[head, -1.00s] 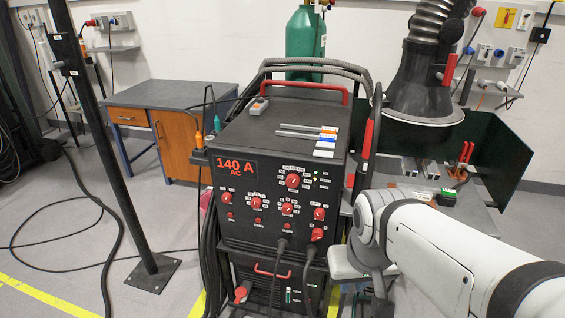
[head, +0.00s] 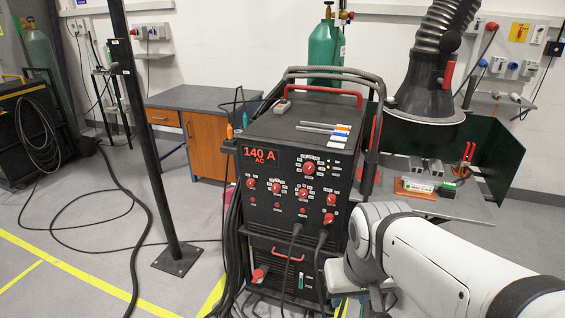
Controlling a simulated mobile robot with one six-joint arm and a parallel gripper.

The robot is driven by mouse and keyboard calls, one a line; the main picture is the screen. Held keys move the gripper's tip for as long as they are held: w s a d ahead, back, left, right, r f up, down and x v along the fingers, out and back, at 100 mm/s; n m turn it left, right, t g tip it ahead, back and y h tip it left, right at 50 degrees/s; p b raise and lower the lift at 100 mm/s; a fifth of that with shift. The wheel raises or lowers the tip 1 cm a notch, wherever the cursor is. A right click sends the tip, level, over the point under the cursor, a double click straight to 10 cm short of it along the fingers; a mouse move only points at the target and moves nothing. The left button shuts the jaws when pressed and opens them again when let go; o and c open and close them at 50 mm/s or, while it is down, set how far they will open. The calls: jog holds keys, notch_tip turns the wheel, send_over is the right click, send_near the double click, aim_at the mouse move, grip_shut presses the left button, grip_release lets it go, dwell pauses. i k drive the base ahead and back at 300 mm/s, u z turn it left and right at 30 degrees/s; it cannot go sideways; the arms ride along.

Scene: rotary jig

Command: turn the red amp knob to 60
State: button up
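The black welding machine (head: 263,193) stands mid-picture with its control panel facing me. Its red display (head: 259,154) reads 140 A, AC. The largest red knob (head: 309,168) sits at the panel's upper middle inside a ring of white labels; I take it as the amp knob. Its pointer is too small to read. Several smaller red knobs, such as one at the lower right (head: 328,218), sit below it. My white arm comes in from the lower right and ends beside the machine's right side. My gripper's fingers do not show, and nothing of mine touches the knob.
Cables (head: 293,265) hang from the panel's front. A black post (head: 152,150) stands at the left. A workbench (head: 470,204) with small items and dark green screens is behind my arm at the right, under an extraction hood (head: 422,90). The floor at front left is mostly clear.

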aim_at(308, 168)
jog(key=u, duration=0.65)
jog(key=i, duration=0.6)
jog(key=z, duration=0.85)
